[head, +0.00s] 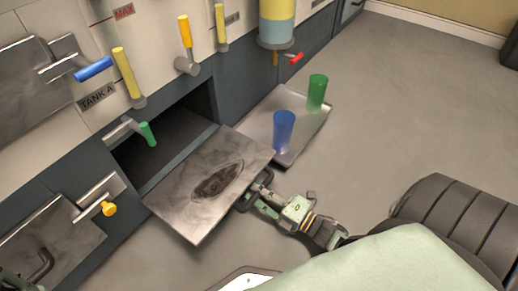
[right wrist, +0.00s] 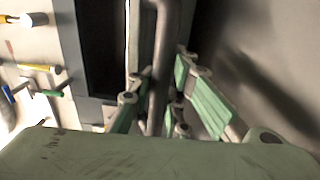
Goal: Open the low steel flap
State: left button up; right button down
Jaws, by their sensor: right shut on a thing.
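The low steel flap (head: 210,182) is swung down and out from the wall unit, with a dark stain on its upturned face. The dark opening (head: 170,135) behind it is uncovered. My right gripper (head: 258,192) is at the flap's outer edge, shut on its dark bar handle (head: 245,201). In the right wrist view the handle (right wrist: 160,75) runs between the green fingers of the right gripper (right wrist: 160,105). At the lower left corner a small greenish part shows, perhaps my left gripper (head: 10,279); its fingers cannot be made out.
A steel tray (head: 265,124) with a blue cup (head: 284,130) and a green cup (head: 317,93) is just behind the flap. Coloured levers stick out from the panel, including a green one (head: 147,133). Another steel panel (head: 50,240) is at lower left.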

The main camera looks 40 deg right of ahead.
jog(key=shift+s+d+f, duration=0.1)
jog(key=shift+d+f, duration=0.1)
jog(key=shift+f, duration=0.2)
jog(key=c, duration=1.8)
grip_release()
jog(key=shift+o, duration=0.6)
jog(key=shift+a+r, duration=0.1)
jog(key=v, duration=1.2)
